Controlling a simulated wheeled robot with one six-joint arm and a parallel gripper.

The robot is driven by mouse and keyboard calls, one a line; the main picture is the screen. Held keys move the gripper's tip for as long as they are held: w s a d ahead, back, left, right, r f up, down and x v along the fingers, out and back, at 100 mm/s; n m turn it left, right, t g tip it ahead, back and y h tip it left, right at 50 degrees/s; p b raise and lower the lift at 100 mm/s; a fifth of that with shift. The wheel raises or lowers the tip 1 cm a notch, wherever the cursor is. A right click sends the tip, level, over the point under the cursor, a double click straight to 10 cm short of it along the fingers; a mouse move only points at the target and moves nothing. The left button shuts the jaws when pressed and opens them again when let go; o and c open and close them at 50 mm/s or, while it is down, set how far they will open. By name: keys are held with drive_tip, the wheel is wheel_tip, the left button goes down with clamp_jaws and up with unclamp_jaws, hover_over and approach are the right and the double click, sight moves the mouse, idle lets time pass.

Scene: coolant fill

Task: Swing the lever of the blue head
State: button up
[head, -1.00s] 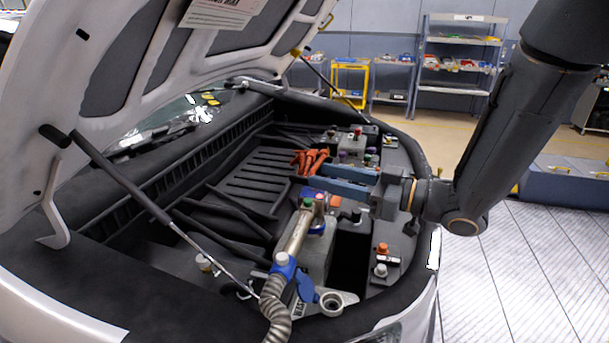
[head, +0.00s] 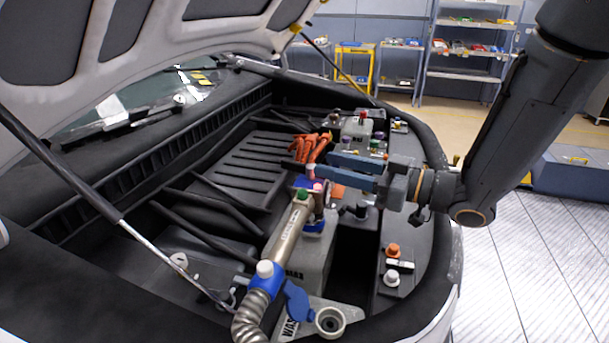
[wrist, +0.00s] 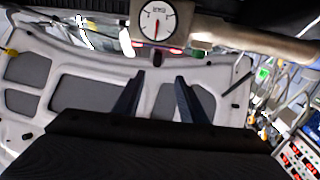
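The blue head (head: 309,186) sits at the upper end of a metal filling tube (head: 289,232) in the engine bay, with a green button near it. In the wrist view a round gauge (wrist: 157,22) shows at the top, with the tube running right. A short dark, red-edged piece (wrist: 157,57), perhaps the lever, points toward my gripper between the fingertip lines. My gripper (head: 325,164) points left just above and right of the blue head. In the wrist view its two fingers (wrist: 158,82) stand apart with nothing between them. Contact with the lever cannot be told.
Orange cables (head: 312,146) lie just beyond the fingertips. A corrugated hose (head: 254,312) hangs from the tube's lower end, near an open filler neck (head: 330,321). The raised hood (head: 130,55) and its strut (head: 85,190) are at the left.

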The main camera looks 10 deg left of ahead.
sight(306, 169)
drive_tip(key=shift+w+a+f+b, duration=0.1)
drive_tip(key=shift+w+a+f, duration=0.4)
drive_tip(key=shift+a, duration=0.8)
drive_tip(key=shift+w+a+f+b, duration=0.1)
drive_tip(key=shift+w+a+f, duration=0.35)
drive_tip(key=shift+a, duration=0.8)
drive_tip(key=shift+w+a+f+b, duration=0.1)
drive_tip(key=shift+w+a+f, duration=0.4)
drive_tip(key=shift+a, duration=0.8)
clamp_jaws()
